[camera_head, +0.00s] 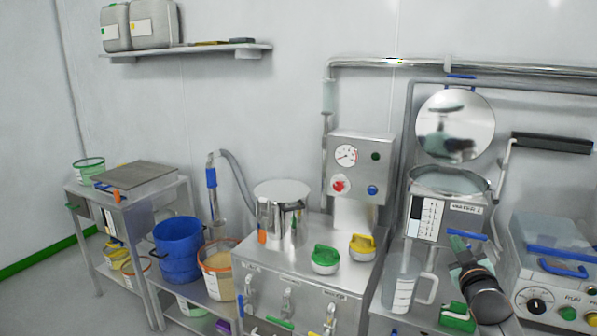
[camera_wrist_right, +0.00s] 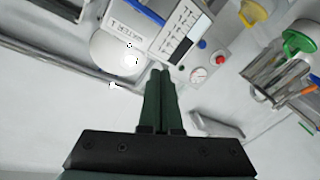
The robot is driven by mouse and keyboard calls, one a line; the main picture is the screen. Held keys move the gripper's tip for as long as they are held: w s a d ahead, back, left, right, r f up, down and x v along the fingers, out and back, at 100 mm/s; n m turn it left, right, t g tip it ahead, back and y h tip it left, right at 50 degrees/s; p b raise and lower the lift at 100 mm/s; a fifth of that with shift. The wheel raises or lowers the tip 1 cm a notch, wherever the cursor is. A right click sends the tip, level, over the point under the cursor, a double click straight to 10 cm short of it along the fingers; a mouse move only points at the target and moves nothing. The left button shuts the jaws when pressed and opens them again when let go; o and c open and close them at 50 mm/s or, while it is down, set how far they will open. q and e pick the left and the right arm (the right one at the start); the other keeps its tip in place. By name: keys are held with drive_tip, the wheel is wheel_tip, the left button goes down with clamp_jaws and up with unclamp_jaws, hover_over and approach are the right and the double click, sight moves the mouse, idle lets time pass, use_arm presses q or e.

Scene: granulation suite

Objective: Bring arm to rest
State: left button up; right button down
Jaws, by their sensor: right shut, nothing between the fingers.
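My right arm comes in at the lower right of the head view, in front of the steel bench. My right gripper (camera_head: 458,244) points up and away, below the white scale label of the round-topped water vessel (camera_head: 449,181). In the right wrist view the dark green fingers of my right gripper (camera_wrist_right: 160,72) lie together, shut with nothing between them. They point toward the panel with the scale and the gauge, apart from it as far as I can tell. My left gripper does not show in either view.
A clear measuring jug (camera_head: 402,290) stands left of my right gripper, and a green-handled piece (camera_head: 457,317) lies below it. A control box (camera_head: 553,285) stands at right.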

drive_tip(key=s+a+f+g+y, duration=0.1)
drive_tip(key=s+a+f, duration=0.35)
drive_tip(key=f, duration=0.35)
drive_tip(key=s+a+f+g+y, duration=0.2)
drive_tip(key=s+a+f, duration=0.1)
drive_tip(key=s+f, duration=0.35)
drive_tip(key=s+a+f+g+y, duration=0.1)
drive_tip(key=s+a+f, duration=0.3)
drive_tip(key=f, duration=0.4)
drive_tip(key=s+a+f+g, duration=0.1)
drive_tip(key=s+a+f, duration=0.2)
drive_tip(key=s, duration=0.5)
drive_tip(key=s+a+f+m+g+y, duration=0.1)
drive_tip(key=s+a+f, duration=0.2)
drive_tip(key=s, duration=0.6)
drive_tip(key=s+a+f+g, duration=0.2)
drive_tip(key=s+f, duration=0.3)
drive_tip(key=s, duration=0.4)
drive_tip(key=shift+a+m+y, duration=0.3)
drive_tip(key=shift+a+y, duration=0.1)
drive_tip(key=shift+a, duration=0.1)
